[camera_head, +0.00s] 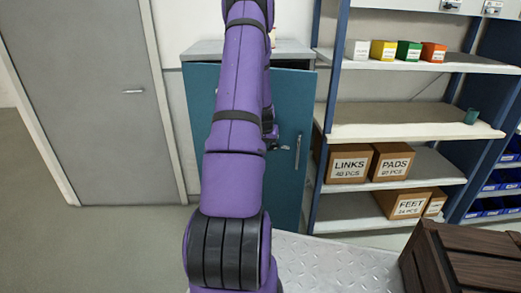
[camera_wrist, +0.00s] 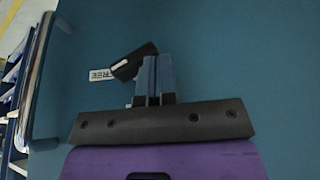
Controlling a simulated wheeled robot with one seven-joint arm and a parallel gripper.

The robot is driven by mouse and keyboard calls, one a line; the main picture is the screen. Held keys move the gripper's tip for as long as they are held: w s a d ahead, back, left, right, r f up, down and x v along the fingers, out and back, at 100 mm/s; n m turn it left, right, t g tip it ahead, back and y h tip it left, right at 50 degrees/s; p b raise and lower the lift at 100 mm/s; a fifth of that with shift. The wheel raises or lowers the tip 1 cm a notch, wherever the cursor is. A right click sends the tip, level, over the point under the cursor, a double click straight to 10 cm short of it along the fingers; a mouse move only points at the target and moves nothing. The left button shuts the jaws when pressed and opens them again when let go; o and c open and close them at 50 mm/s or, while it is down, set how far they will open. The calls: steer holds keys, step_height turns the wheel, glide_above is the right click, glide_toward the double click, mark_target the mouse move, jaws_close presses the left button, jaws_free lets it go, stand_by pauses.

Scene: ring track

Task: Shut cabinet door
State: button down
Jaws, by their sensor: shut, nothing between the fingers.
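The teal cabinet door (camera_head: 288,100) has an upright metal handle (camera_head: 298,152) near its right edge. A dark gap shows between the door's top edge and the grey cabinet top (camera_head: 203,48), so the door looks slightly ajar. My arm hides the middle of the door. In the wrist view, my gripper (camera_wrist: 153,75) is shut and empty, right in front of the door's face (camera_wrist: 235,60). Beside its fingertips are a black latch knob (camera_wrist: 130,62) and a small label reading "FREE" (camera_wrist: 101,75). The handle is at the left (camera_wrist: 40,75). I cannot tell whether the fingertips touch the door.
A blue-framed shelf with labelled cardboard boxes (camera_head: 348,165) and small coloured boxes (camera_head: 408,50) stands right of the cabinet. A dark wooden crate (camera_head: 470,255) is at the lower right. A grey room door (camera_head: 95,90) is at the left, with clear floor (camera_head: 80,250) before it.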

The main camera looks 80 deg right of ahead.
steer(key=d+n+t, duration=0.1)
steer(key=d+n, duration=0.3)
steer(key=d, duration=1)
steer(key=shift+d+t, duration=0.15)
steer(key=shift+t, duration=0.15)
steer(key=v, duration=1.1)
steer(key=shift+d, duration=0.15)
